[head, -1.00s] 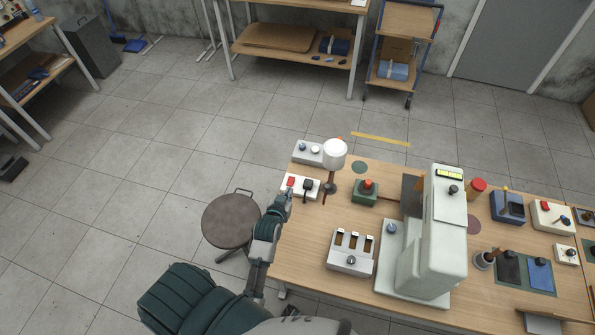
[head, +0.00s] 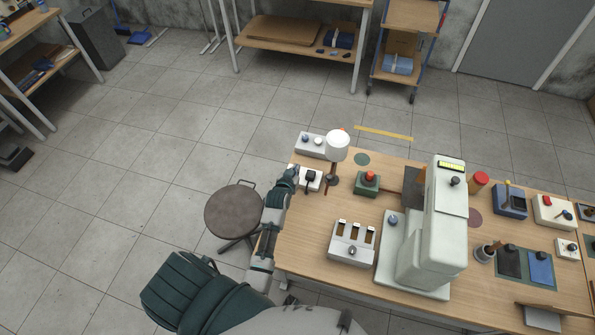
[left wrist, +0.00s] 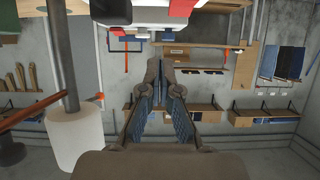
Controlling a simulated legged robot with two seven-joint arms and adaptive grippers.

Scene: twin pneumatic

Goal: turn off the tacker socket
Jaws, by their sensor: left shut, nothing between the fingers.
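The socket I take for the tacker socket is a white box (head: 318,185) at the table's far left corner, with a black plug (head: 310,176) on it. In the left wrist view the white box (left wrist: 143,22) shows at the top edge with a red switch (left wrist: 182,8) on it. My left gripper (head: 294,171) is at the left end of the box and hides the red switch in the head view. In the left wrist view my left gripper (left wrist: 163,66) is shut and empty, its tips just below the red part; contact cannot be told. My right gripper is not in view.
A white-shaded lamp (head: 337,146) stands just right of the socket, and a grey box with knobs (head: 311,144) lies behind. A green box with a red button (head: 368,183) is further right. A round stool (head: 234,210) stands left of my arm.

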